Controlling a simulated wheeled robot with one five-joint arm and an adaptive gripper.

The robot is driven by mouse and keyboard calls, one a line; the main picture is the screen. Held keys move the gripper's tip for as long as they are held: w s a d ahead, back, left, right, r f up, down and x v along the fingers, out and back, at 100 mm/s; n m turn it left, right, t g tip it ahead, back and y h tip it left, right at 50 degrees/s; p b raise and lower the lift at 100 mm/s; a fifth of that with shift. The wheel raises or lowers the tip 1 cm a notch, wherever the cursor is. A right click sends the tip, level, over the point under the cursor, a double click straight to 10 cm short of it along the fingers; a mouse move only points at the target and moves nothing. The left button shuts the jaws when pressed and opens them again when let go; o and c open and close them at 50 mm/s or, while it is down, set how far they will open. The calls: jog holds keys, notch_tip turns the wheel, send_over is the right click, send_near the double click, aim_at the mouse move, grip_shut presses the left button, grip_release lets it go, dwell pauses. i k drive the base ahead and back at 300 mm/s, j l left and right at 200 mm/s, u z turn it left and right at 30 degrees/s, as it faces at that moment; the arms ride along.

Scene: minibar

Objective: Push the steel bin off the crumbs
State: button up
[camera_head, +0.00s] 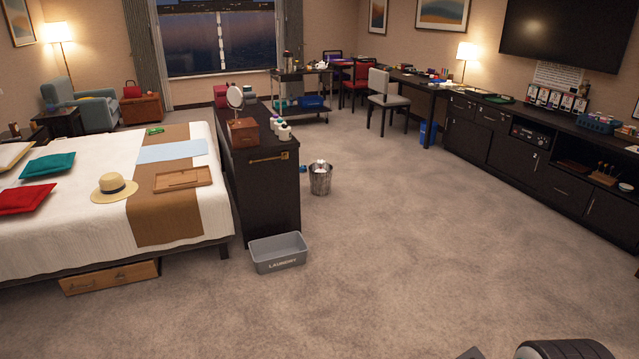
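The steel bin (320,182) stands upright on the carpet, just right of the dark cabinet at the end of the bed. White items show at its top. A small blue thing lies on the floor at its left, partly hidden. I cannot make out any crumbs; whatever lies under the bin is hidden. My gripper does not show clearly; only dark parts that look like my own arm show at the bottom right edge, far from the bin.
A grey laundry tub (279,254) sits on the floor in front of the dark cabinet (272,195). Open carpet (420,230) lies right of the bin. A cart (301,92), a grey chair (388,98) and a blue bin (428,132) stand farther back. A long sideboard (575,183) lines the right.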

aim_at(321, 182)
jog(key=i+z, duration=0.1)
jog(key=i, duration=7.95)
jog(key=u, duration=0.9)
